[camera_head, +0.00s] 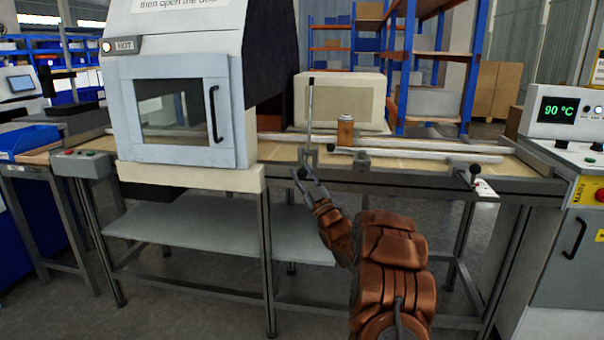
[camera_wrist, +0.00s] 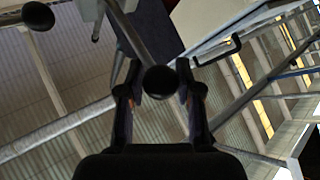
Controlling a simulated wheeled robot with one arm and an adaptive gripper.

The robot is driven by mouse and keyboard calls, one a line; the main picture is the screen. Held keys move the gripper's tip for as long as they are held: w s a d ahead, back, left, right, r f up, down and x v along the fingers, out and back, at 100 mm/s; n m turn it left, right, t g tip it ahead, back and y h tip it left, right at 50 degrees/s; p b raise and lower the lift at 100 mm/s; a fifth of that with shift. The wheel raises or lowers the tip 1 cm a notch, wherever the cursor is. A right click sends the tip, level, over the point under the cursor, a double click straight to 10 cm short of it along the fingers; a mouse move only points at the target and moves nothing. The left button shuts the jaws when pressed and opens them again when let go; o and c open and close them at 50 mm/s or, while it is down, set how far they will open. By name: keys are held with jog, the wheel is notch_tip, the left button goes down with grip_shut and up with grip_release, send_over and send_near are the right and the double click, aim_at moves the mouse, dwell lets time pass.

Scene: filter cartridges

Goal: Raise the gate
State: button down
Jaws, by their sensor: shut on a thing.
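A thin grey gate rod (camera_head: 310,115) with a dark tip stands upright at the front edge of the conveyor, to the right of the white oven, in the head view. Its bracket sits at the rod's foot. My gripper (camera_head: 302,173) is just below that bracket, shut on a black ball knob (camera_wrist: 160,82) that shows between the fingers in the wrist view. A rod runs from the knob up and left there.
A brown cartridge (camera_head: 345,132) stands on the conveyor (camera_head: 285,150), right of the upright rod. The white oven (camera_head: 178,100), its door shut, stands to the left. A control box (camera_head: 565,111) reading 90 °C is at the far right. A lower shelf (camera_head: 200,235) spans under the conveyor.

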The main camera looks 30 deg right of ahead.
jog(key=shift+w+f, duration=0.1)
jog(key=shift+f, duration=0.3)
jog(key=c, duration=0.8)
grip_release()
jog(key=shift+w, duration=0.1)
jog(key=shift+r, duration=0.1)
jog(key=shift+d, duration=0.1)
jog(key=v, duration=1.2)
